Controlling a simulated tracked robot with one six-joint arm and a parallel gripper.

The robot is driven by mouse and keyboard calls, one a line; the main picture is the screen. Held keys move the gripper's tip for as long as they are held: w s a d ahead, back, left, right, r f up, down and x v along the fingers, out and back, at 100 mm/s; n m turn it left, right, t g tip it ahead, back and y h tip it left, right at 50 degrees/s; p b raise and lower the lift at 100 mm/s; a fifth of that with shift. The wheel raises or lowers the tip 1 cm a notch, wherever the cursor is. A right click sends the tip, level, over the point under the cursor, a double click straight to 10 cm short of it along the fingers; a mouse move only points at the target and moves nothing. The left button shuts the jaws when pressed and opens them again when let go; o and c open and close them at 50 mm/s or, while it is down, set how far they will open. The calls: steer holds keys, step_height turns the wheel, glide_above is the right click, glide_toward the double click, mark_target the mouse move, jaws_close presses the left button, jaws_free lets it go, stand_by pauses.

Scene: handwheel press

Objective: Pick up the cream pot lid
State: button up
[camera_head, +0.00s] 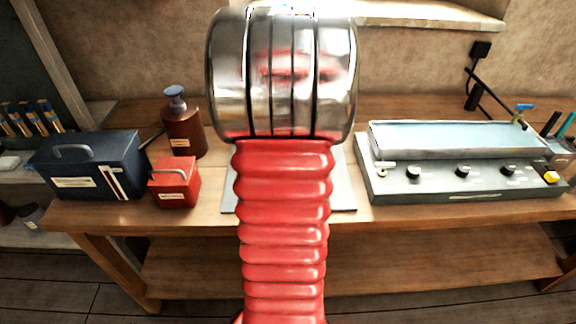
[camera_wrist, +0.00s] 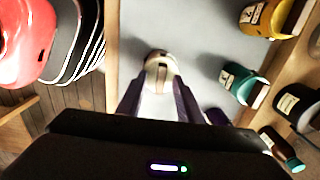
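The cream pot lid (camera_wrist: 160,66) shows in the wrist view as a small rounded cream piece with a brownish strip across it. It is over a pale grey surface (camera_wrist: 205,45). My gripper (camera_wrist: 160,82) has its two dark purple fingers apart, with the lid at and just beyond their tips. A gap shows between the fingers, and I cannot tell whether either fingertip touches the lid. In the head view my arm hides the lid and the gripper.
In the wrist view, a yellow bottle (camera_wrist: 268,18), a teal bottle (camera_wrist: 240,82) and a dark bottle (camera_wrist: 295,103) are to the right. In the head view, a blue box (camera_head: 85,165), red box (camera_head: 174,183) and brown pump bottle (camera_head: 184,132) stand left, a control unit (camera_head: 460,180) right.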

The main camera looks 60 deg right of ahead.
steer(key=shift+c, duration=0.5)
jaws_close()
